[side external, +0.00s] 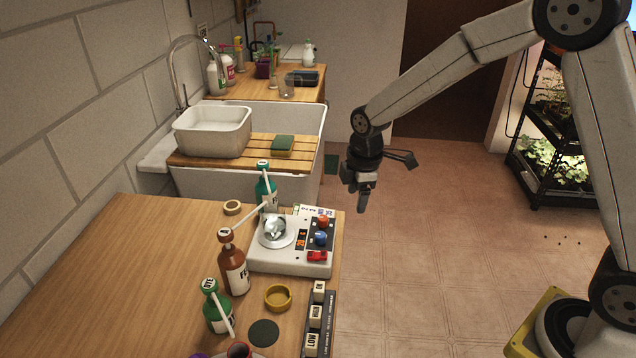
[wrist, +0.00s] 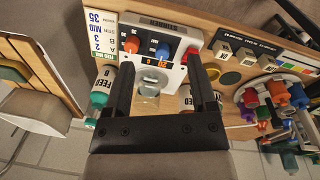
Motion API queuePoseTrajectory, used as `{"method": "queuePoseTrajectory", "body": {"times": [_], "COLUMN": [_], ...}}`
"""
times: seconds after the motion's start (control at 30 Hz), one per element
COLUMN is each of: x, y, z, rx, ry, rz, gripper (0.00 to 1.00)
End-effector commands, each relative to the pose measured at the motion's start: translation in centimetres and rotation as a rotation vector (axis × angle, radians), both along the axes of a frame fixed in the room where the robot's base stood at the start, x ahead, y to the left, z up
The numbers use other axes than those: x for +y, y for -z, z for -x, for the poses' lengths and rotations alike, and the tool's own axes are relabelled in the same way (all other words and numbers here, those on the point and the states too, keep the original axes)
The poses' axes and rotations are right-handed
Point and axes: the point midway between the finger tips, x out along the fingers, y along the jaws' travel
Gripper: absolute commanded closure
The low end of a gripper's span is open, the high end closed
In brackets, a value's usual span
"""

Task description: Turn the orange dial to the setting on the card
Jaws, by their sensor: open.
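A white stirrer unit (side external: 265,260) stands near the table's right edge. Its orange dial (side external: 322,221) is at the far end of a dark panel, beyond a blue dial (side external: 320,238). In the wrist view the orange dial (wrist: 131,44) is left of the blue dial (wrist: 162,50); its exact setting is too small to read. The card (wrist: 102,34) beside the unit shows 35, MID and smaller lines. My gripper (side external: 362,200) is open and empty, raised to the right of the unit and apart from it. In the wrist view its two fingers (wrist: 161,64) frame the unit.
A red switch (side external: 317,256) sits beside the blue dial. A glass vessel (side external: 275,228) stands on the unit. A green bottle (side external: 266,190), a brown bottle (side external: 232,265) and another green bottle (side external: 214,308) stand close by. Labelled blocks (side external: 316,316) line the table edge. The left tabletop is clear.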

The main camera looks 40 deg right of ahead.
Motion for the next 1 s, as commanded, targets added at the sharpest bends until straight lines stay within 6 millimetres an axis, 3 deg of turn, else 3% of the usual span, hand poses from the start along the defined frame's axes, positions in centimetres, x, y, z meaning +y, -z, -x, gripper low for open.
{"method": "queuePoseTrajectory", "body": {"times": [0.3,0.5,1.0], "x": [1.2,1.8,1.9], "y": [2.0,3.0,3.9], "z": [-5.8,-7.9,-8.6], "rx": [0.051,0.073,0.082], "ry": [-0.465,-0.676,-0.757], "rz": [0.033,0.041,0.042], "gripper": [0.27,0.27,0.27]}}
